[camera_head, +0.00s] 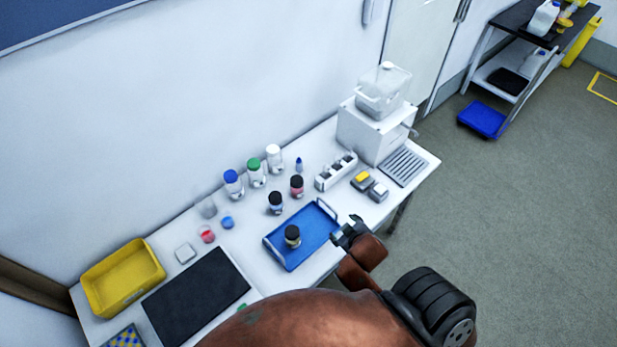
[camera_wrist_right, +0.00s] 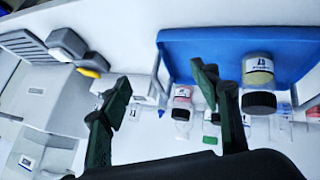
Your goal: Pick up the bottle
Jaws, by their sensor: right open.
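A small bottle (camera_head: 292,236) with a black cap stands upright in the blue tray (camera_head: 273,253). My right gripper (camera_head: 347,231) is at the tray's right end in the head view, open and empty. Its two dark green fingers (camera_wrist_right: 162,88) are spread apart in the wrist view. Two more dark-capped bottles, one bluish (camera_head: 276,204) and one red (camera_head: 297,187), stand behind the tray. My left gripper is not in view.
Larger bottles with blue (camera_head: 233,185), green (camera_head: 257,174) and white (camera_head: 274,160) caps stand at the back. A yellow bin (camera_head: 122,277) and black mat (camera_head: 197,297) lie left. A white boxy device (camera_head: 372,133) stands right. The tray has raised handles at its ends.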

